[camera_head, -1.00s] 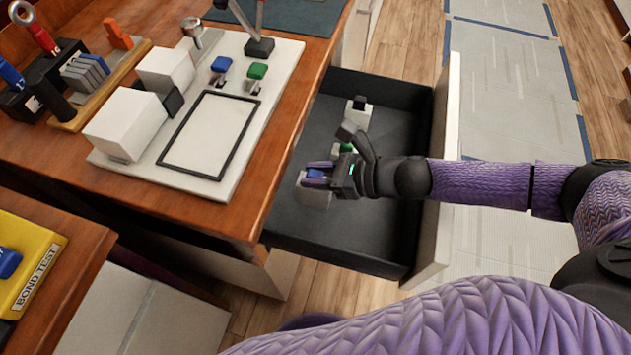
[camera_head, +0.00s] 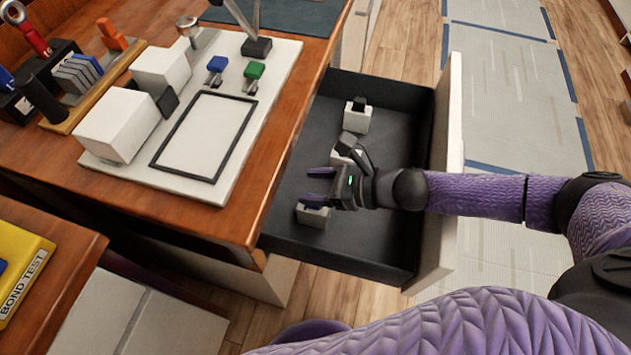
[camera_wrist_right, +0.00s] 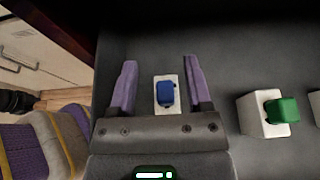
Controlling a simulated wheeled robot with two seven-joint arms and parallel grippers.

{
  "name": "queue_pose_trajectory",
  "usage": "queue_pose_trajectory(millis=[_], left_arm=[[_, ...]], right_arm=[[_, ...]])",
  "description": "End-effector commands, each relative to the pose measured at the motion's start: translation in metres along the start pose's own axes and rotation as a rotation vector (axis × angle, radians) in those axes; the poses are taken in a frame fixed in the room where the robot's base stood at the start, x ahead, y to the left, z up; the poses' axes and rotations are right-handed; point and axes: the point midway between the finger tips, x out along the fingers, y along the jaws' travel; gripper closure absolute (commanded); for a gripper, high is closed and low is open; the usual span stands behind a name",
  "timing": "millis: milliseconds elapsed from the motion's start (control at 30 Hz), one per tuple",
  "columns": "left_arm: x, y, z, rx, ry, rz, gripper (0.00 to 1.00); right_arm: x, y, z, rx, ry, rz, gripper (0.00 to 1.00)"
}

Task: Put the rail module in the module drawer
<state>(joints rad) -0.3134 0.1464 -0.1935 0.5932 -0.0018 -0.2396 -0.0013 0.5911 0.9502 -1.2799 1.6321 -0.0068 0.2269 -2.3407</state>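The rail module, a white block with a blue top, sits in the module drawer (camera_head: 395,245) near its front left part (camera_head: 313,217). In the right wrist view the module (camera_wrist_right: 166,93) stands between the two purple fingers, with a gap on each side. My right gripper (camera_head: 320,187) is open over it in the head view, partly covering its top. It also shows open in the right wrist view (camera_wrist_right: 158,88). The drawer is pulled out, with dark inside and a pale front. My left gripper is not in view.
Two other white modules stand in the drawer: one with a black top (camera_head: 357,117) and one partly hidden by my gripper (camera_head: 345,150). A green-topped module (camera_wrist_right: 264,116) is right of the fingers in the wrist view. The wooden desk (camera_head: 262,190) edges the drawer.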

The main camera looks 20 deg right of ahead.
Motion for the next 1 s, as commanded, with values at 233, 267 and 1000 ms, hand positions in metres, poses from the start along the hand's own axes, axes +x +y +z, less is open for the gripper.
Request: queue_pose_trajectory(millis=[233,267,1000], left_arm=[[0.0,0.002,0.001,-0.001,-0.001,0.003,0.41],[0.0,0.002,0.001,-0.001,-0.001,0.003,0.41],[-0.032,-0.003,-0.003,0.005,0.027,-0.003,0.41]], right_arm=[[0.0,0.0,0.0,0.0,0.0,0.0,0.33],[0.0,0.0,0.0,0.0,0.0,0.0,0.33],[-0.106,0.0,0.012,0.002,0.004,-0.001,0.33]])
